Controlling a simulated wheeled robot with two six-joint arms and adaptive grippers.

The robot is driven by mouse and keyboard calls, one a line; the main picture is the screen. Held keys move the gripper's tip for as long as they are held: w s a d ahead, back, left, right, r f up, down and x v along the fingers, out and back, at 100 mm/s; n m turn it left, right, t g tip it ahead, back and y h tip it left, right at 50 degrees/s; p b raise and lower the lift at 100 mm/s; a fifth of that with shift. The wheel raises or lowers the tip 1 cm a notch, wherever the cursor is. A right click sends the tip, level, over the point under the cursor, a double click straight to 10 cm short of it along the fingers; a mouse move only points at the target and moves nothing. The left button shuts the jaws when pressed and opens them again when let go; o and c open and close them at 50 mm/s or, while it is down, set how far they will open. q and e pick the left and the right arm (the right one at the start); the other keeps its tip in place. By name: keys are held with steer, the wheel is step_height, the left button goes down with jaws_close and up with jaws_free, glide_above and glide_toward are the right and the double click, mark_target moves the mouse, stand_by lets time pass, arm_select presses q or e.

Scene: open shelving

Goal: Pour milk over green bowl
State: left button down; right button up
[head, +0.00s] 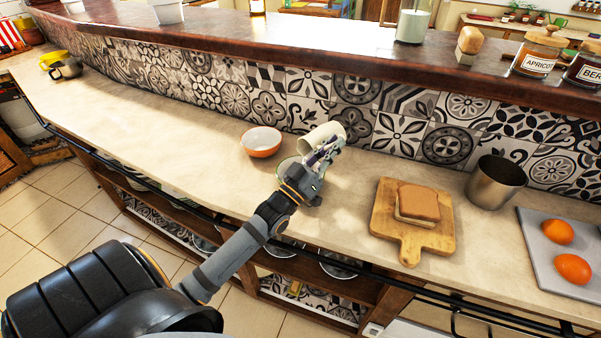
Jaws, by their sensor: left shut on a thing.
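My left gripper (325,155) is shut on a white cup-like container (316,137), which it holds strongly tilted above the counter. What is inside the container cannot be seen, and no stream of milk can be made out. A green-rimmed bowl (283,165) shows only in part just below and left of the container; my gripper and wrist hide most of it. My right gripper is not in view.
An orange bowl (261,142) with a pale inside stands close left. Right are a wooden board (384,222) with a sandwich (418,203), a metal cup (495,182) and a grey tray (541,265) with two orange fruits. The tiled wall rises behind. The counter farther left is mostly clear.

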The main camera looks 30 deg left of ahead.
arm_select(q)
steer(key=shift+s+r+b, duration=0.1)
steer(key=shift+b, duration=0.2)
steer(key=p, duration=0.1)
steer(key=r+p, duration=0.1)
steer(key=p, duration=0.1)
steer(key=shift+w+r, duration=0.2)
steer(key=shift+w, duration=0.1)
steer(key=g+p, duration=0.1)
steer(key=w+g+p, duration=0.1)
steer(key=p, duration=0.1)
steer(key=shift+w+f+g+y, duration=0.15)
steer(key=shift+w+g+y, duration=0.15)
steer(key=shift+y, duration=0.1)
steer(key=w+d+f+g+y+p, duration=0.3)
steer(key=w+f+g+p, duration=0.4)
steer(key=g+p, duration=0.8)
steer(key=w+y+p, duration=0.1)
steer(key=w+p, duration=0.2)
steer(key=p, duration=0.1)
steer(key=shift+w+d+g, duration=0.2)
steer(key=shift+d+g, duration=0.1)
steer(key=shift+p, duration=0.3)
